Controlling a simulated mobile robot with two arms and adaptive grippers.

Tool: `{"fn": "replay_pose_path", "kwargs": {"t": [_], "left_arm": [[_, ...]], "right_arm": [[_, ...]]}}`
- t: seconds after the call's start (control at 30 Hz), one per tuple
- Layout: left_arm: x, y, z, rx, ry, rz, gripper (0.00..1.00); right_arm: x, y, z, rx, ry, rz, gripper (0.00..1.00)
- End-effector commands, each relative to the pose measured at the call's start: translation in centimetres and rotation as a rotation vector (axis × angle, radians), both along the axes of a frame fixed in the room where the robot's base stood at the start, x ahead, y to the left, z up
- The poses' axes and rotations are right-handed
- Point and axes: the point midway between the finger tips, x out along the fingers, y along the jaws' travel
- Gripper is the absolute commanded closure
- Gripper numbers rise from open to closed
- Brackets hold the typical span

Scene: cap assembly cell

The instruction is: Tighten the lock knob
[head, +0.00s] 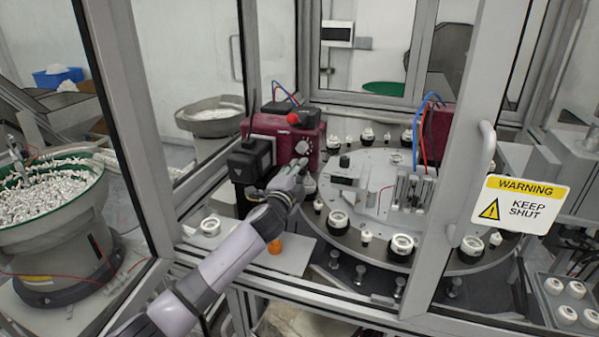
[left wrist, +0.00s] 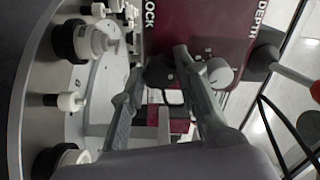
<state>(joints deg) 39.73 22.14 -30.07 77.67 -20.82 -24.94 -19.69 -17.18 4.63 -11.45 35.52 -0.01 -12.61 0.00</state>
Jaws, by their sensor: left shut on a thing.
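A maroon unit (head: 262,127) stands behind the turntable, and its face with the words LOCK and DEPTH fills the upper middle of the left wrist view (left wrist: 200,25). My left gripper (head: 296,168) is at the lower front of this unit. In the left wrist view my left gripper's fingers (left wrist: 158,66) are shut on a dark knob (left wrist: 159,72) under the word LOCK, the lock knob. In the head view the gripper hides this knob. A grey dial knob (left wrist: 218,72) sits beside the fingers, near DEPTH, and also shows in the head view (head: 302,147).
A round turntable (head: 345,240) with white caps in holders lies right of my gripper. A black block (head: 250,160) is just left of it. A red knob (head: 293,118) tops the unit. Frame posts and an open door with a warning sign (head: 514,204) flank the opening.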

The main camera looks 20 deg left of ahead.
Motion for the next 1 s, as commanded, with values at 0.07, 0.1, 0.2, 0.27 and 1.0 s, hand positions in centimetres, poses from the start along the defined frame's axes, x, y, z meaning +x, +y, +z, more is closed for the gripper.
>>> {"fn": "replay_pose_path", "kwargs": {"t": [0.07, 0.1, 0.2, 0.27, 1.0], "left_arm": [[-0.01, 0.00, -0.15, 0.035, 0.002, 0.001, 0.99], [-0.01, 0.00, -0.15, 0.048, 0.002, 0.001, 0.99], [-0.02, -0.02, -0.17, 0.075, 0.001, 0.000, 0.99], [-0.02, -0.03, -0.19, 0.085, 0.000, 0.000, 0.99], [-0.02, -0.05, -0.16, 0.099, -0.001, -0.001, 0.55]], "right_arm": [[-0.02, -0.01, 0.09, 0.000, 0.000, 0.000, 0.57], [-0.02, -0.01, 0.11, 0.000, 0.000, 0.000, 0.57], [-0.02, -0.01, 0.15, 0.000, 0.000, 0.000, 0.57], [-0.02, -0.01, 0.16, 0.000, 0.000, 0.000, 0.57], [-0.04, 0.01, 0.17, 0.000, 0.000, 0.000, 0.57]]}}
